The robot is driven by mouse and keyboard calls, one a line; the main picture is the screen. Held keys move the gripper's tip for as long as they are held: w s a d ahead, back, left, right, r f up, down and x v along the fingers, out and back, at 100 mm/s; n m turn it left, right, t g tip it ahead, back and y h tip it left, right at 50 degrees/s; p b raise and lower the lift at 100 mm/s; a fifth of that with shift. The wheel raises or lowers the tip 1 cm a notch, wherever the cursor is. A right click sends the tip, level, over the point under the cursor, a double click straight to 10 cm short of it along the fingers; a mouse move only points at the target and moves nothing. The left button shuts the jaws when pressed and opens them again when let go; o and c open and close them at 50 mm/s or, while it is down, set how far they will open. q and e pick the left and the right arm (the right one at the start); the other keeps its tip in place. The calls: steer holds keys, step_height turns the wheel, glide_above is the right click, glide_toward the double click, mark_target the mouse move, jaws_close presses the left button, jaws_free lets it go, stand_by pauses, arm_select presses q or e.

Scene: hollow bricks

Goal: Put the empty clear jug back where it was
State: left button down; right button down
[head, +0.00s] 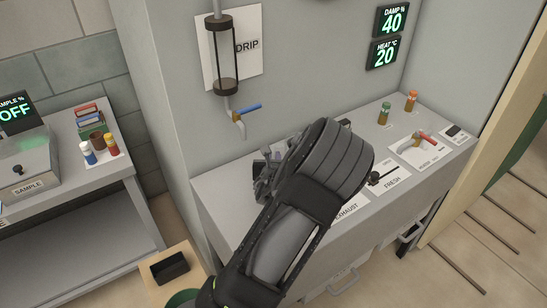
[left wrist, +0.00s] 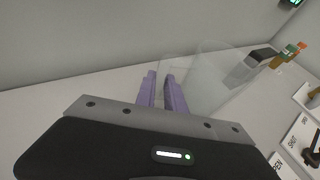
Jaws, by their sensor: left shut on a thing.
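The clear jug (left wrist: 208,78) shows as a faint, see-through shape just beyond my fingers in the left wrist view. It looks empty. My left gripper (head: 266,172) is low over the left part of the grey counter (head: 222,212), below the drip tap (head: 238,118). In the left wrist view its purple fingers (left wrist: 162,92) are close together at the jug's near side, shut on it. I cannot tell whether the jug's base touches the counter. In the head view I cannot make out the jug; my arm covers much of that area. My right gripper is not in view.
Green (head: 384,113) and orange (head: 411,100) bottles stand at the counter's back right. A red-handled valve (head: 421,137) and a black knob (head: 375,178) are to the right of my arm. A side table (head: 95,185) with small bottles stands at the left.

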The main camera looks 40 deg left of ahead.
arm_select(q)
steer(key=shift+f, duration=0.2)
steer(key=c, duration=1.4)
jaws_free()
steer(key=shift+c, duration=0.2)
steer(key=shift+r, duration=0.15)
steer(key=shift+s+d+r, duration=0.1)
steer(key=v, duration=1.1)
steer(key=shift+s+d+r+p, duration=0.2)
steer(key=shift+s+d+p, duration=0.05)
steer(key=shift+s+p, duration=0.05)
